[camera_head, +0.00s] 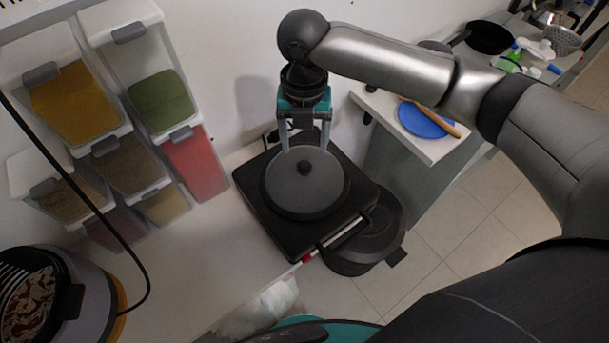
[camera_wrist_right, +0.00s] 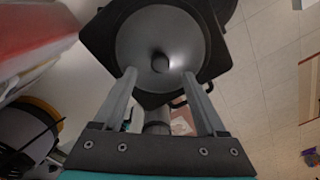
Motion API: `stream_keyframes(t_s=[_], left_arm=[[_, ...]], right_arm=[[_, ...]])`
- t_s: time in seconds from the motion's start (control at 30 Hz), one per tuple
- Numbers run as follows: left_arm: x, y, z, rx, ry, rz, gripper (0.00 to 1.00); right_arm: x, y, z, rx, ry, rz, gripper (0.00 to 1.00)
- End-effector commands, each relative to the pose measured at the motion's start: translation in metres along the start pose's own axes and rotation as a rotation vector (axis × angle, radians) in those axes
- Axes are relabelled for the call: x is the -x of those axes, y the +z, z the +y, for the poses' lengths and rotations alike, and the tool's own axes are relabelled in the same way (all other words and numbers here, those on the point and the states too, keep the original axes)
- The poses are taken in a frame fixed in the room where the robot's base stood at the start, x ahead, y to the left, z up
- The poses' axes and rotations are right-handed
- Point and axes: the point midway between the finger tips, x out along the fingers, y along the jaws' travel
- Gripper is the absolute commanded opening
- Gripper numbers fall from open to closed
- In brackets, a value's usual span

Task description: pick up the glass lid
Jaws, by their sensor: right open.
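The glass lid (camera_head: 300,195) is a round, dark grey see-through disc with a black knob at its centre. It lies flat on top of a black square appliance (camera_head: 262,212). My right gripper (camera_head: 304,149) is open and empty, its two fingers pointing down over the lid's far side, behind the knob in the head view. In the right wrist view the lid (camera_wrist_right: 140,40) shows beyond the fingers, and its knob appears between the fingertips of the gripper (camera_wrist_right: 160,72). I cannot tell whether the fingertips touch the lid. My left gripper does not show.
Stacked spice dispensers (camera_head: 160,100) stand left of the appliance against the wall. A round machine (camera_head: 90,300) is at lower left. A black round pan-like thing (camera_head: 370,245) is below the appliance's right edge. A side counter (camera_head: 385,108) holds a blue plate (camera_head: 420,122).

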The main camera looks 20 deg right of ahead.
Motion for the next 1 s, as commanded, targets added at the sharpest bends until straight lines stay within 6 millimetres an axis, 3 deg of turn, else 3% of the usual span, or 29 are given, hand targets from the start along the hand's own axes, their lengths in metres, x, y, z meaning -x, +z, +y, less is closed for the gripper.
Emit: stream_keyframes(t_s=[0.2, 0.5, 0.77, 1.0], left_arm=[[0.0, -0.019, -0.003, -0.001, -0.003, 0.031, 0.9], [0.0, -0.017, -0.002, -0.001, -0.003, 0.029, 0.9], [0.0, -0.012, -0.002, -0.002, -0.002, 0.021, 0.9], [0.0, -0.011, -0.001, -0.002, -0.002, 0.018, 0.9]], right_arm=[[-0.016, -0.003, -0.001, 0.0, -0.002, 0.003, 0.74], [-0.056, -0.006, -0.002, 0.0, -0.002, 0.0, 0.74], [-0.058, -0.005, -0.001, 0.0, 0.0, -0.001, 0.74], [-0.057, -0.005, -0.001, 0.0, 0.0, -0.001, 0.48]])
